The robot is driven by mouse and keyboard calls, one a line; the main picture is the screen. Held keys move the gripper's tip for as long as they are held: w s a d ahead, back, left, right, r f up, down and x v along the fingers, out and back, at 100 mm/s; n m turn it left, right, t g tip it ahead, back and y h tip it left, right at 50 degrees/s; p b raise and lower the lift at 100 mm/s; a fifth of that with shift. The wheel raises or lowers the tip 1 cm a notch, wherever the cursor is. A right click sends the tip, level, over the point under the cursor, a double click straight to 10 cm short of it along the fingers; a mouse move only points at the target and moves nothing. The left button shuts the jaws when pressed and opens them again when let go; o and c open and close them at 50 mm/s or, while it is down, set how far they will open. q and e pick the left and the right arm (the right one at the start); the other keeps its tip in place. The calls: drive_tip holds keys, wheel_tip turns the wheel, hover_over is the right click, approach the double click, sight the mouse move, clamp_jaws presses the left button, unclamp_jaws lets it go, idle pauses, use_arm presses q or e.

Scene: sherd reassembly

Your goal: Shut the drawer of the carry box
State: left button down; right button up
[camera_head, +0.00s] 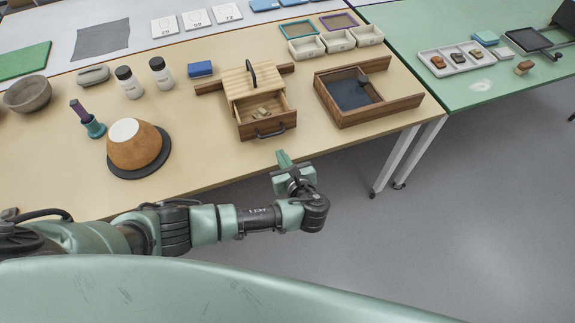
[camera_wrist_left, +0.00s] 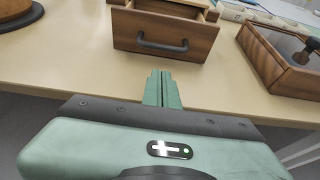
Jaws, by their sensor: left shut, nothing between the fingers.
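The carry box (camera_head: 238,82) is a light wooden box with a dark top handle, standing on the beige table. Its drawer (camera_head: 267,126) is pulled out toward me, with a dark bar handle on its front and small tan pieces inside. The drawer front also shows in the left wrist view (camera_wrist_left: 165,35). My left gripper (camera_head: 284,158) is just off the table's front edge, in front of the drawer and apart from it. In the left wrist view its green fingers (camera_wrist_left: 162,88) are together and empty, pointing at the drawer front below the handle. My right gripper is not in view.
A wooden tray with a dark panel (camera_head: 350,92) stands right of the box. A tan pot on a dark disc (camera_head: 135,146), a blue block (camera_head: 200,69) and two white jars (camera_head: 129,82) are to the left. Bare tabletop lies between drawer and edge.

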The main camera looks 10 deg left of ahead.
sight(268, 124)
use_arm(q)
drive_tip(key=w+a, duration=0.2)
drive_tip(key=w+p, duration=0.1)
drive_tip(key=w, duration=0.1)
drive_tip(key=shift+w+a+r, duration=0.1)
drive_tip(key=shift+a+r, duration=0.05)
drive_tip(key=shift+a, duration=0.25)
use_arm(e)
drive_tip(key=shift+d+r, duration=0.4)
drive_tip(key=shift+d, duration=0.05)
use_arm(q)
drive_tip(key=w+a, duration=0.1)
drive_tip(key=w, duration=0.1)
drive_tip(key=w+a+b, duration=0.1)
drive_tip(key=w+a, duration=0.1)
drive_tip(key=w, duration=0.1)
drive_tip(key=w+a+b, duration=0.1)
drive_tip(key=w+a, duration=0.1)
drive_tip(key=w, duration=0.1)
drive_tip(key=shift+w+a, duration=0.1)
drive_tip(key=shift+a, duration=0.15)
drive_tip(key=shift+w+a+b, duration=0.2)
drive_tip(key=shift+w+b, duration=0.15)
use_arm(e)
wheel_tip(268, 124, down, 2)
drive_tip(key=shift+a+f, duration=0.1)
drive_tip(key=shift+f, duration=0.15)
use_arm(q)
drive_tip(key=shift+a, duration=0.1)
